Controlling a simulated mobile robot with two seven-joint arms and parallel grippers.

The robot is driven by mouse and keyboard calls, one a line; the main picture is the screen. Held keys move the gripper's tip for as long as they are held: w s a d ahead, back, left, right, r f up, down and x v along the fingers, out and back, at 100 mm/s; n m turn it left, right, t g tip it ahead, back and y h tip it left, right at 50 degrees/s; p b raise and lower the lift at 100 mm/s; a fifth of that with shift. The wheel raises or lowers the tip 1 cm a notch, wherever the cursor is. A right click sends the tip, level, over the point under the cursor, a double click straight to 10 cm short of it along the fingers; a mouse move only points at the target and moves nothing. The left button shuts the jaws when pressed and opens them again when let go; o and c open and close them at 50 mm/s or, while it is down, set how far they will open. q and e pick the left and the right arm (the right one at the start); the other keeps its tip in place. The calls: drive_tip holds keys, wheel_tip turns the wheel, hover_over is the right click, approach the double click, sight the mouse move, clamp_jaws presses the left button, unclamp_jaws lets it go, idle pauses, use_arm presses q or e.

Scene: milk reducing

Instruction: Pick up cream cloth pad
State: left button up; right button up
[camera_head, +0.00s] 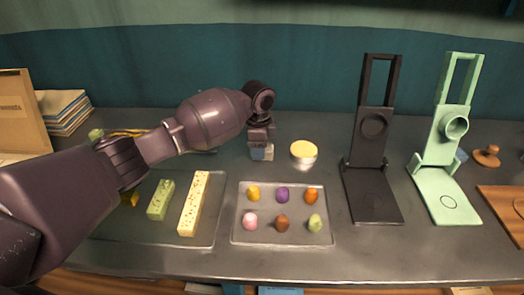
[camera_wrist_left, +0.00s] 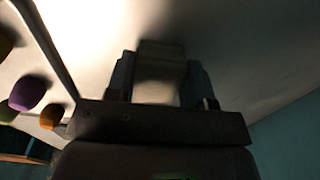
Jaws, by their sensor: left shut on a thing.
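My left gripper (camera_head: 262,151) reaches in from the left in the head view, with its fingers pointing down at the middle of the counter. The left wrist view shows it shut on a pale cream piece, the cream cloth pad (camera_wrist_left: 160,72), which sits between the two fingers. The pad is shaded and partly hidden there. In the head view only a small pale bit shows at the fingertips. I cannot tell whether the pad still touches the counter. My right gripper is not in view.
A cup with a yellow top (camera_head: 304,154) stands just right of the gripper. In front is a tray (camera_head: 236,238) of several small coloured pieces; left of it is a tray with two bars (camera_head: 194,204). A black stand (camera_head: 372,160) and a mint stand (camera_head: 446,150) are at right.

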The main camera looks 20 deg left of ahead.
use_arm(q)
drive_tip(key=shift+r, duration=0.2)
wheel_tip(320, 180, up, 20)
drive_tip(key=p, duration=0.3)
drive_tip(key=shift+f, duration=0.2)
drive_tip(key=shift+o, duration=1.2)
drive_tip(key=shift+c, duration=0.9)
